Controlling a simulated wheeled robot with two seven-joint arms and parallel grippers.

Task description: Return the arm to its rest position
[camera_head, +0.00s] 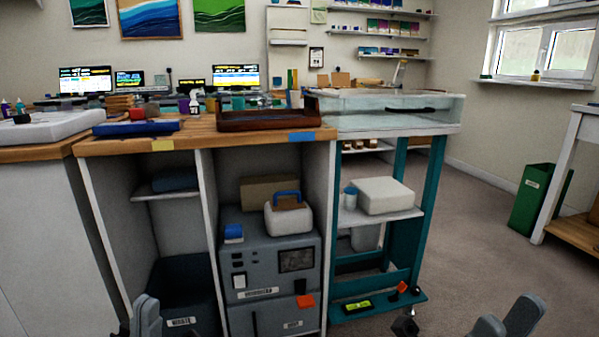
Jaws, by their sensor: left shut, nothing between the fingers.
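My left gripper (147,309) shows at the bottom left edge. Its grey fingers are close together with nothing between them, in front of the bench's lower left compartment. My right gripper (508,318) shows at the bottom right edge, over the floor. Its two grey fingers stand apart, with nothing seen between them. Only the finger ends show; both arms are out of view below the picture.
A wooden-topped bench (250,137) carries a brown tray (270,124) and a blue slab (137,128). A clear-walled basin (395,110) sits on a teal-framed stand (428,205) beside it. A green bin (540,198) and white table (560,170) stand right.

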